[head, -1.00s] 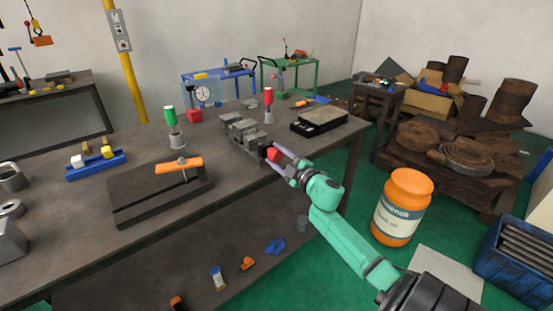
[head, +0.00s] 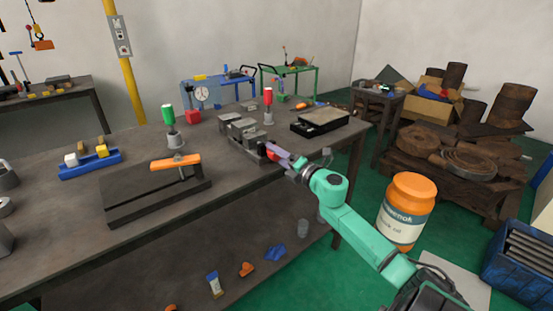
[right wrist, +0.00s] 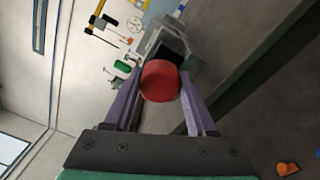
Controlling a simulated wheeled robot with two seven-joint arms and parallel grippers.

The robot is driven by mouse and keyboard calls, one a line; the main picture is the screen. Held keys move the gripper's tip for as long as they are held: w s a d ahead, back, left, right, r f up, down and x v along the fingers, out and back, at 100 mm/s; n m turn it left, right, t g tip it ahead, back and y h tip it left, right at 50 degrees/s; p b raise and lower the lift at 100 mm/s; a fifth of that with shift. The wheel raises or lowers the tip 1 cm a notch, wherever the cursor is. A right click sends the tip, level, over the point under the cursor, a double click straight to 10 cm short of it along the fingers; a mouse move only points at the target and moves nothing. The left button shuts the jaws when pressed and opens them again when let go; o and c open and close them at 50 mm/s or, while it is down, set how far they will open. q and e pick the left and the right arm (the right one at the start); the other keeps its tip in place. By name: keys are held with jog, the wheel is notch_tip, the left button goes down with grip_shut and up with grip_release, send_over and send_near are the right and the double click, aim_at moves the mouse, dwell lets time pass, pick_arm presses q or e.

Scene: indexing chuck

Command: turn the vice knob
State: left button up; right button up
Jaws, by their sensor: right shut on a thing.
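The grey vice (head: 240,132) stands on the workbench near its front right edge. Its red knob (head: 272,152) faces the front of the bench and is partly hidden by my gripper. In the right wrist view the knob (right wrist: 160,81) is a red round piece between the two purple fingers. My right gripper (head: 277,155) is shut on the knob, with its fingers on either side of it; it also fills the lower right wrist view (right wrist: 158,98). My left gripper is not in view.
An orange jar (head: 407,205) stands right of my right arm.

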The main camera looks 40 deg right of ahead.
jog(key=n, duration=0.1)
jog(key=n+b, duration=0.1)
jog(key=n, duration=0.1)
jog(key=shift+f+n, duration=0.25)
jog(key=shift+n, duration=0.15)
jog(key=n+b, duration=0.2)
jog(key=n, duration=0.1)
jog(key=shift+n, duration=0.3)
jog(key=n+b, duration=0.1)
jog(key=n, duration=0.2)
jog(key=shift+g, duration=0.3)
jog(key=shift+n+b, duration=0.6)
jog(key=shift+n, duration=1)
jog(key=o, duration=1.4)
jog(key=shift+r, duration=0.1)
jog(key=shift+r, duration=0.1)
